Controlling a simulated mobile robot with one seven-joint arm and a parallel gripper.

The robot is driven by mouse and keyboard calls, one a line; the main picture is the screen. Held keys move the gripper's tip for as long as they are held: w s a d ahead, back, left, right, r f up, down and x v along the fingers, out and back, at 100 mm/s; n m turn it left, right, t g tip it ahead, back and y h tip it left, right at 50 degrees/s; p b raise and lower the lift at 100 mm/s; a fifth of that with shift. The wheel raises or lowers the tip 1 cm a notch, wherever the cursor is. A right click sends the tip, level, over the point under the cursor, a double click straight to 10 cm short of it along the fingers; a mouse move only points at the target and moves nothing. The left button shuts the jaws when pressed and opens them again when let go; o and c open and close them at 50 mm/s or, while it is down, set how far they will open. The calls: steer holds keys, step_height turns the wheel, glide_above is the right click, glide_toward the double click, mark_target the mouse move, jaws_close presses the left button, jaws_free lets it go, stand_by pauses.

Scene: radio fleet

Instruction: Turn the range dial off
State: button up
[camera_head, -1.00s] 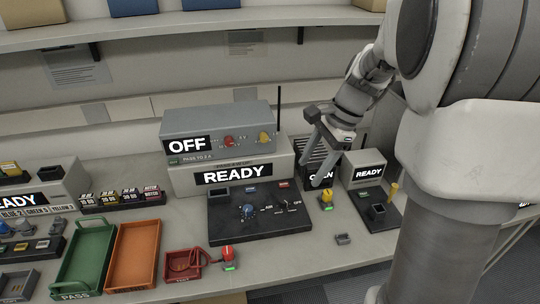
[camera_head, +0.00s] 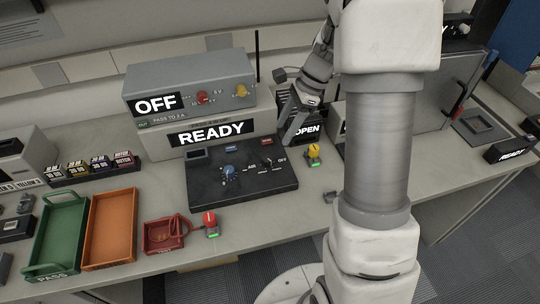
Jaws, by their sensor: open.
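I cannot tell which knob is the range dial. A grey box with an OFF sign (camera_head: 155,103) carries a red knob (camera_head: 203,97) and a yellow knob (camera_head: 241,90) with small markings around them. Below its READY sign (camera_head: 212,133), a black panel (camera_head: 240,190) holds a blue knob (camera_head: 229,173) and small switches (camera_head: 268,160), with an OFF label on its right side. My gripper (camera_head: 287,138) is open and empty. In the picture it hangs beside the right end of the READY box, in front of the OPEN sign, apart from all the knobs.
A yellow-topped button (camera_head: 314,152) and a red-topped button (camera_head: 210,220) stand on the bench. A green tray (camera_head: 43,268), an orange tray (camera_head: 108,262) and a small red tray (camera_head: 160,248) lie at the left. My arm hides part of the bench at the right.

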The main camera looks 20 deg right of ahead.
mark_target(268, 158)
steer(key=b+x, duration=0.1)
steer(key=x, duration=0.9)
steer(key=shift+a+f+b, duration=0.15)
steer(key=shift+f+b, duration=0.1)
steer(key=shift+b, duration=0.1)
jaws_close()
